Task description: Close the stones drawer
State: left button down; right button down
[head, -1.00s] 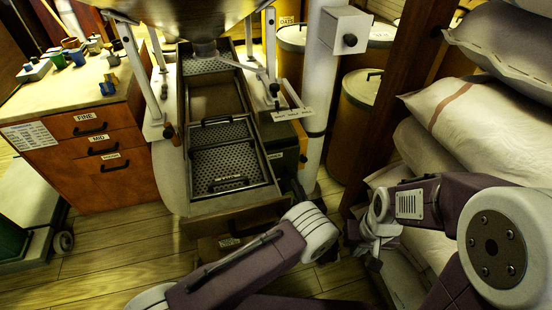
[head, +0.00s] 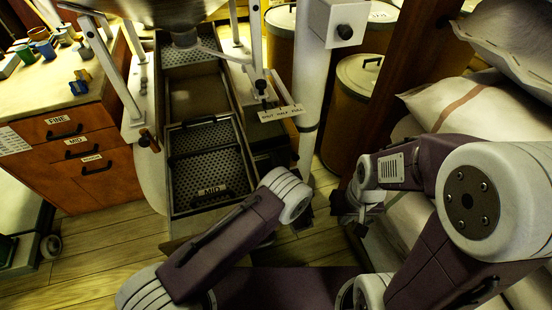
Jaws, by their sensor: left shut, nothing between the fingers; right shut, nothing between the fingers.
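No label reading "stones" is legible. The sifter (head: 237,125) stands ahead, with a perforated tray labelled MID in its lower end. Below its near end, a pale wooden edge (head: 182,228) shows; the low wooden front seen there earlier is now mostly behind my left arm, so how far it stands out cannot be told. My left arm reaches across in front of the sifter, and its gripper is hidden behind its own links. My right gripper (head: 358,214) is shut and empty, low beside the sacks, apart from the sifter.
A wooden cabinet (head: 120,185) at left has shut drawers labelled FINE and MID and one with an unreadable label. A white post (head: 312,90) and lidded bins (head: 350,105) stand behind. Sacks (head: 480,115) are stacked at right. Bare floor (head: 110,240) lies at front left.

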pick_arm(q)
jog(key=x, duration=0.1)
jog(key=b+x, duration=0.1)
jog(key=shift+w+a+r, duration=0.15)
jog(key=shift+w+r, duration=0.1)
jog(key=shift+w, duration=0.1)
jog(key=shift+s+r, duration=0.1)
jog(key=p+v, duration=0.2)
jog(key=v, duration=0.7)
jog(key=shift+f+p, duration=0.3)
jog(key=shift+p, duration=0.05)
jog(key=shift+s, duration=0.1)
